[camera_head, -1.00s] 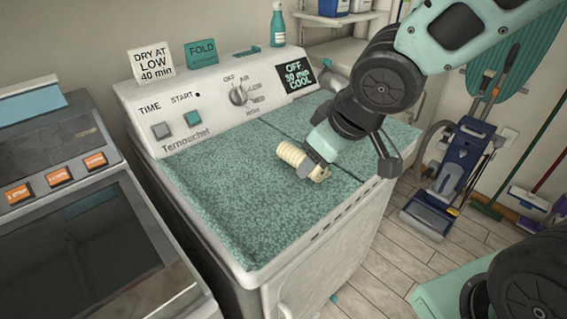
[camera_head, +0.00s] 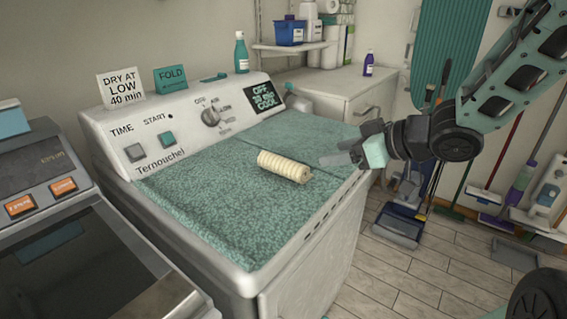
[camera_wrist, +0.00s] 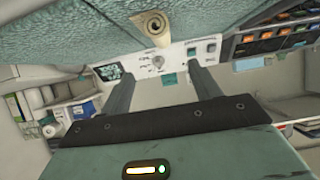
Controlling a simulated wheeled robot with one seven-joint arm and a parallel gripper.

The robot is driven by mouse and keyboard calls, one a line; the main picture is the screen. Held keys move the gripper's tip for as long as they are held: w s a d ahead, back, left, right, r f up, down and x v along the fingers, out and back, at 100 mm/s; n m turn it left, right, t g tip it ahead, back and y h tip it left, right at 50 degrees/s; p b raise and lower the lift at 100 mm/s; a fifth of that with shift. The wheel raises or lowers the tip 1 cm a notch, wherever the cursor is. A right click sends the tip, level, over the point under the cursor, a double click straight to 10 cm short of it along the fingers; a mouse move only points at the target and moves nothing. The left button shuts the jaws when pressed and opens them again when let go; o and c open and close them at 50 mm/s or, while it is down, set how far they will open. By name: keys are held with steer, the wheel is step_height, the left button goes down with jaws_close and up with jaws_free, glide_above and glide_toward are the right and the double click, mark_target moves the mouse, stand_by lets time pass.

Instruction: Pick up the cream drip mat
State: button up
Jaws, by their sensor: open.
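The cream drip mat (camera_head: 284,166) is a ribbed roll lying on its side on the green speckled top of the dryer (camera_head: 225,205). In the wrist view the end of the rolled mat (camera_wrist: 155,27) shows ahead of and above the fingers in the picture, with its spiral visible. My gripper (camera_head: 335,158) is to the right of the mat in the head view, over the dryer's right edge, apart from it. In the wrist view my gripper's two fingers (camera_wrist: 160,84) stand wide apart with nothing between them.
The dryer's control panel with a knob (camera_head: 211,116) runs along its back. Signs (camera_head: 121,88) and a green bottle (camera_head: 241,52) stand on it. A second machine (camera_head: 80,220) is at the left. A white cabinet (camera_head: 345,85) stands behind. The dryer top around the mat is clear.

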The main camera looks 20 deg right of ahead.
mark_target(292, 165)
steer(key=p+x, duration=0.7)
steer(key=x, duration=0.3)
steer(key=shift+a+f+p, duration=0.1)
steer(key=shift+f+p, duration=0.05)
steer(key=shift+p, duration=0.2)
steer(key=shift+f+p+x, duration=0.2)
steer(key=shift+p+x, duration=0.25)
steer(key=shift+x, duration=0.9)
steer(key=shift+f+p+x, duration=0.2)
steer(key=shift+p+x, duration=0.2)
steer(key=shift+x, duration=0.95)
steer(key=shift+s, duration=0.15)
steer(key=c, duration=1.2)
